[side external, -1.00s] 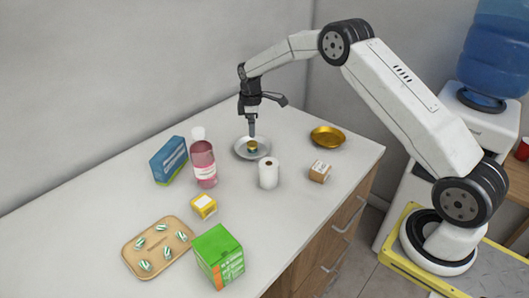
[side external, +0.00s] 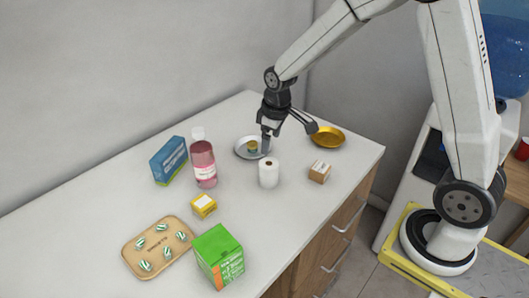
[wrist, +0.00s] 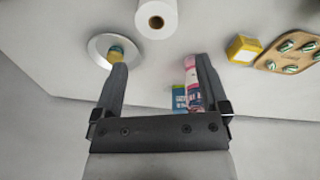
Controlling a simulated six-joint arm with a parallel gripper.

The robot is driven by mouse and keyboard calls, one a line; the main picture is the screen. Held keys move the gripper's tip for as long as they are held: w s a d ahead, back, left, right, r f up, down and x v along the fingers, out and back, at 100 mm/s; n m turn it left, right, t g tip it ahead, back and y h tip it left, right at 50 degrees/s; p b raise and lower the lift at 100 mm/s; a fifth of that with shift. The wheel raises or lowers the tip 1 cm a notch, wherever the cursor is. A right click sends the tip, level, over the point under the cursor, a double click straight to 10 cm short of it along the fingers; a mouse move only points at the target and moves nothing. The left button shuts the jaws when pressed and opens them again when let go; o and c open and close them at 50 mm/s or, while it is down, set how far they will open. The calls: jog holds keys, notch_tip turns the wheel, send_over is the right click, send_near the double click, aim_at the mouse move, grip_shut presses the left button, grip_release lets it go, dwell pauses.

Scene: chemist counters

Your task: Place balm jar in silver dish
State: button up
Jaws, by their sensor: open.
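The small balm jar (side external: 252,146), yellowish with a dark top, stands in the silver dish (side external: 240,149) toward the back of the counter. Both also show in the wrist view, the jar (wrist: 116,51) on the dish (wrist: 96,43), with a finger overlapping the jar's edge in the picture. My gripper (side external: 288,139) is open and empty, to the right of the dish. One finger hangs down near the dish's right rim; I cannot tell if it touches. The other points right. In the wrist view both fingers (wrist: 162,67) are wide apart.
A white paper roll (side external: 269,174) stands just in front of my gripper. A gold dish (side external: 328,137) and a small brown box (side external: 320,172) are to the right. A pink bottle (side external: 204,165) and blue box (side external: 169,161) stand left. The counter's front left holds a pill tray (side external: 137,258).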

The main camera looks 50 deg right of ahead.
jog(key=s+a+m+t, duration=0.1)
jog(key=s+a+m, duration=0.2)
jog(key=s, duration=1.1)
jog(key=shift+s+a+m, duration=0.2)
jog(key=shift+s+m, duration=0.1)
jog(key=shift+s, duration=0.05)
